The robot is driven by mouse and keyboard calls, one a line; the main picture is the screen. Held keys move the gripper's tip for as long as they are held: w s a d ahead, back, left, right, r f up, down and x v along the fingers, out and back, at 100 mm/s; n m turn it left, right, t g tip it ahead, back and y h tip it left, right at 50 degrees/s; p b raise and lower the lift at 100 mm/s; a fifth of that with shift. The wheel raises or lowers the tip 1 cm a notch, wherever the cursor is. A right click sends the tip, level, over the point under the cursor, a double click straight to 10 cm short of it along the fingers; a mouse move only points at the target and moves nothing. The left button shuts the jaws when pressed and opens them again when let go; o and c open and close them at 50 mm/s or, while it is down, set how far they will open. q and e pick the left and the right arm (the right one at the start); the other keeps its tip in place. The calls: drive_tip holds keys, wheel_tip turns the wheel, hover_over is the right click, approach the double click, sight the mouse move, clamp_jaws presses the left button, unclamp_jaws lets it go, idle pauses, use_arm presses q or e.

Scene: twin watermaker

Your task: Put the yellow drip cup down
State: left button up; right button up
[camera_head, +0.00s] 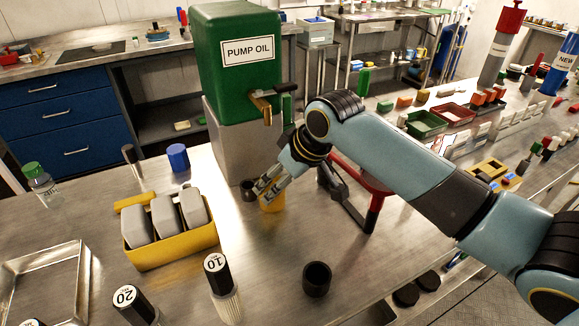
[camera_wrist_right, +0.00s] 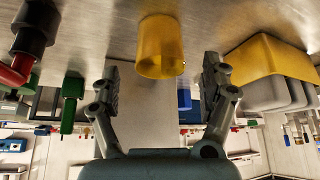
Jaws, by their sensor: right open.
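The yellow drip cup (camera_head: 272,204) stands on the metal bench in front of the grey stand under the green pump oil tank (camera_head: 236,75). In the right wrist view, which looks upside down, the yellow drip cup (camera_wrist_right: 160,45) appears upright on the bench. My right gripper (camera_head: 268,187) is at the cup and partly covers it in the head view. In the wrist view my right gripper (camera_wrist_right: 161,78) is open, its fingers spread to either side with clear gaps to the cup. My left gripper is not in view.
The tank's brass tap (camera_head: 261,103) is above. A yellow bin (camera_head: 175,250) of grey blocks is to the left. A black cup (camera_head: 317,279) and numbered bottles (camera_head: 217,275) stand in front. Bare bench lies between.

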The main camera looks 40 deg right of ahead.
drive_tip(key=v, duration=0.5)
drive_tip(key=shift+s+r, duration=0.15)
drive_tip(key=shift+r, duration=0.2)
